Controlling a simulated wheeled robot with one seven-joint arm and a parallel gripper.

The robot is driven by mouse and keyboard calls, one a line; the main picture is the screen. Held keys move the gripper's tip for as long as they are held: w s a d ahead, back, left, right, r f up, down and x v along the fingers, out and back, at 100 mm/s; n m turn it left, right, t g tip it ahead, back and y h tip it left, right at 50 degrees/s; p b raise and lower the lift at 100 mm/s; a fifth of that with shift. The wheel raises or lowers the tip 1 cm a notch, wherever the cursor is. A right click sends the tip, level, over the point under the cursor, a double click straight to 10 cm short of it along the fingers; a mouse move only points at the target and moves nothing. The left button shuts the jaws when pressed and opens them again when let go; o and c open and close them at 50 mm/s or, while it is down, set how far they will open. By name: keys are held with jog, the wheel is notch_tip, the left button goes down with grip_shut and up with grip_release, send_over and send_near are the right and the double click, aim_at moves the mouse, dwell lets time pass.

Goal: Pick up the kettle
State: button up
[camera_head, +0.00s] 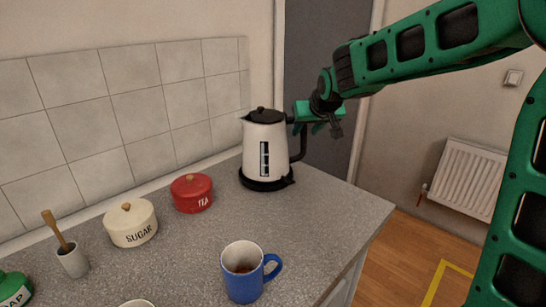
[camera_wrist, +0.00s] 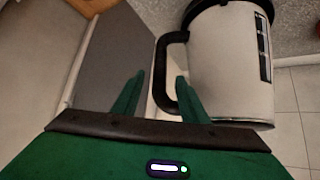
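The white kettle (camera_head: 277,150) with a black lid stands upright on its black base (camera_head: 266,184) at the back of the grey worktop. Its black handle (camera_head: 303,147) points right. My green gripper (camera_head: 318,126) is at the upper part of the handle. In the wrist view, the kettle (camera_wrist: 228,70) fills the upper right, with its handle (camera_wrist: 160,75) showing between the two fingers of my gripper (camera_wrist: 158,98). The fingers are apart, one on each side of the handle bar. I cannot tell how deep the handle sits between them.
A red tea tin (camera_head: 191,195), a cream sugar tin (camera_head: 131,224) and a blue mug (camera_head: 243,281) stand on the worktop (camera_head: 318,222). A pot with a wooden tool (camera_head: 72,261) is at the left. The tiled wall (camera_head: 110,110) is behind. The worktop right of the mug is clear.

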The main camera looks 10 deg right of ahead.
jog(key=x, duration=0.7)
jog(key=shift+w, duration=0.3)
jog(key=shift+f, duration=0.15)
grip_shut()
dwell(1.0)
